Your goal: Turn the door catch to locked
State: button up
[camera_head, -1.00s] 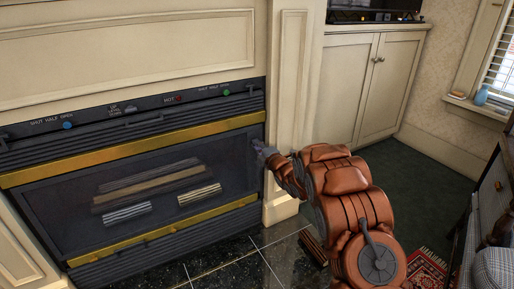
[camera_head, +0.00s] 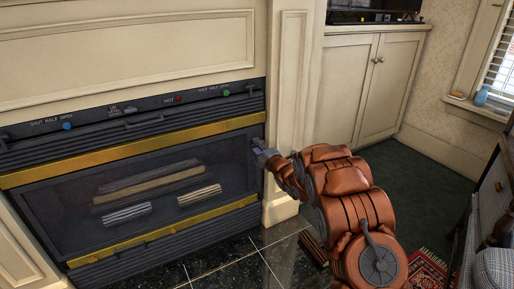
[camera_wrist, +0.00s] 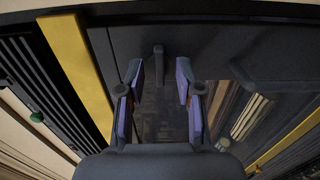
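The door catch (camera_wrist: 158,62) shows in the wrist view as a short dark grey bar on the dark frame of the fireplace door, long side pointing along the view toward my gripper. My gripper (camera_wrist: 160,78) is open, with purple pads on both fingers. The catch lies between and just beyond the fingertips, with visible gaps on both sides; I see no contact. In the head view my gripper (camera_head: 259,148) is at the right end of the fireplace door (camera_head: 60,205), and the catch is too small and covered there to make out.
A brass strip (camera_head: 130,150) runs above the door glass, and a control panel (camera_head: 140,108) with coloured knobs sits higher. A cream pilaster (camera_head: 291,90) stands just right of my gripper. Dark tiles (camera_head: 232,262) lie in front of the fireplace.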

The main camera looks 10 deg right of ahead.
jog(key=v, duration=1.1)
jog(key=shift+s, duration=0.25)
jog(key=s+d+r+m+g+h+p, duration=0.4)
jog(key=s+r+m+p, duration=0.25)
jog(key=r+p, duration=0.5)
jog(key=s+d+r+m+g+h+p, duration=0.4)
jog(key=s+r+m+p, duration=0.2)
jog(key=s+r+p, duration=0.5)
jog(key=s+a+r+m+g+p, duration=0.3)
jog(key=s+r+p, duration=0.4)
jog(key=s, duration=0.5)
jog(key=s+a+r+m+g+y+p, duration=0.1)
jog(key=s+a+r+m+g+p, duration=0.2)
jog(key=s+r+p, duration=0.4)
jog(key=s+a+r+m+g+y+p, duration=0.1)
jog(key=s+a+r+m+g+p, duration=0.2)
jog(key=s+r, duration=0.8)
jog(key=s+a+g+p, duration=0.2)
jog(key=s+p, duration=0.2)
jog(key=s, duration=0.4)
jog(key=shift+a+r, duration=0.2)
jog(key=shift+r, duration=0.15)
